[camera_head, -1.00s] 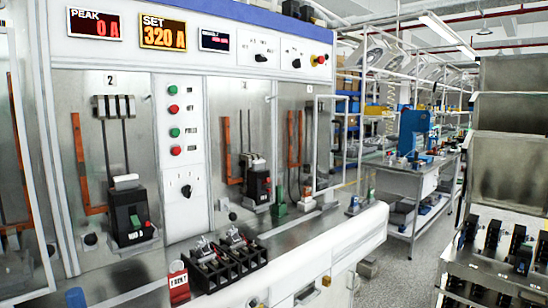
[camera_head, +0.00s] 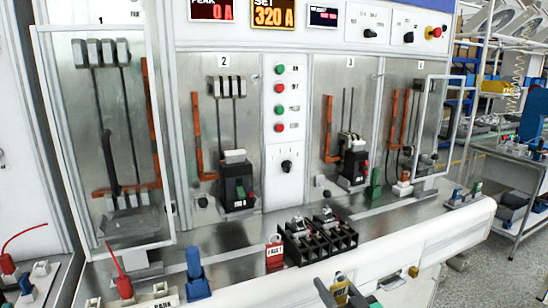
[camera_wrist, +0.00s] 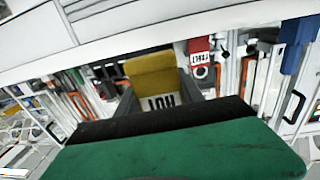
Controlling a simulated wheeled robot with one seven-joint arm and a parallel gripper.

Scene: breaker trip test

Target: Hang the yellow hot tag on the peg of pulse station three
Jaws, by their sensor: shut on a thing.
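My gripper (camera_head: 347,294) is at the bottom edge of the head view, in front of the bench and below the black terminal blocks. It is shut on the yellow hot tag (camera_wrist: 152,72). In the wrist view the tag stands out between the dark fingers, its white HOT label upside down. Station three (camera_head: 349,62) is the panel marked 3, right of the button column, with a black breaker (camera_head: 354,164) at its foot. A small round knob (camera_head: 320,181) sits low on its left side; I cannot tell if this is the peg. The tag is well apart from the panel.
Black terminal blocks (camera_head: 322,238) and a red FAULT tag (camera_head: 274,252) stand on the bench between my gripper and the panels. A clear guard door (camera_head: 437,125) stands open at right. A blue clamp (camera_head: 196,275) is at front left.

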